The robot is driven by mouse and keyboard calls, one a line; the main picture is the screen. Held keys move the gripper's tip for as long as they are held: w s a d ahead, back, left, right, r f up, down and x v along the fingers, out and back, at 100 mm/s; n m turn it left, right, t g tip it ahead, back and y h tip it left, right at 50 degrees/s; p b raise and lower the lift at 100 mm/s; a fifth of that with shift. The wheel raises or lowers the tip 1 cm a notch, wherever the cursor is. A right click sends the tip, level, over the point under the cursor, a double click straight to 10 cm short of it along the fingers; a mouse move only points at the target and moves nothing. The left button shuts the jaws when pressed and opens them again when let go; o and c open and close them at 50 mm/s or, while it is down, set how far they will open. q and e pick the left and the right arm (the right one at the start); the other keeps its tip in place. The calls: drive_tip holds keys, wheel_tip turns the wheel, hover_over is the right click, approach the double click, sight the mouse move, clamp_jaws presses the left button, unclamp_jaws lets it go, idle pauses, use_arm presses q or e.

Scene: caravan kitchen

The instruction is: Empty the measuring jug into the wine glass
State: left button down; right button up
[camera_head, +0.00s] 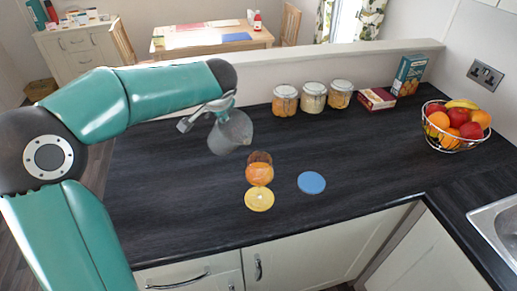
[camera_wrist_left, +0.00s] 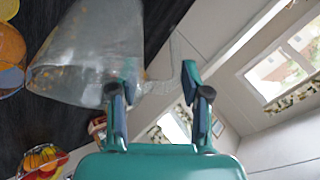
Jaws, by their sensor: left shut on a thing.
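The clear grey measuring jug (camera_head: 231,134) is in my left gripper (camera_head: 207,112), held above the counter, behind and left of the wine glass. My left gripper is shut on the jug at its handle side; in the wrist view its fingers (camera_wrist_left: 160,98) are on either side of the handle. The jug (camera_wrist_left: 82,48) is tilted there, with a few orange specks on its wall and no clear body of liquid. The wine glass (camera_head: 259,170) holds orange liquid and stands on a yellow coaster (camera_head: 259,201). Its orange bowl shows at the wrist view's left edge (camera_wrist_left: 9,48). My right gripper is not in view.
A blue coaster (camera_head: 311,183) lies right of the glass. Several jars (camera_head: 313,98), a red box (camera_head: 377,99) and a teal box (camera_head: 409,75) stand along the back. A fruit basket (camera_head: 455,126) and a sink (camera_head: 497,222) are at the right. The counter's left part is clear.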

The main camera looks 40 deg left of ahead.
sight(224, 131)
use_arm(q)
drive_tip(key=a+f+h, duration=0.1)
drive_tip(key=a+f+h+p, duration=0.1)
drive_tip(key=f, duration=0.1)
drive_tip(key=shift+w+a+f, duration=0.15)
drive_tip(key=shift+a+f, duration=0.15)
drive_tip(key=shift+a, duration=0.1)
drive_tip(key=shift+w+a+f+n+g+h+p, duration=0.15)
drive_tip(key=shift+a+f+n+g+h+p, duration=0.25)
drive_tip(key=shift+a+f+h, duration=1)
drive_tip(key=shift+w+a+f+n+h, duration=0.1)
drive_tip(key=shift+a+f+n+h, duration=0.1)
drive_tip(key=shift+a+f+h, duration=0.35)
drive_tip(key=shift+w+a+f+n+h, duration=0.1)
drive_tip(key=shift+a+f+n+h, duration=0.1)
drive_tip(key=shift+a+f+h, duration=0.35)
drive_tip(key=shift+d+f, duration=0.1)
drive_tip(key=shift+d, duration=0.1)
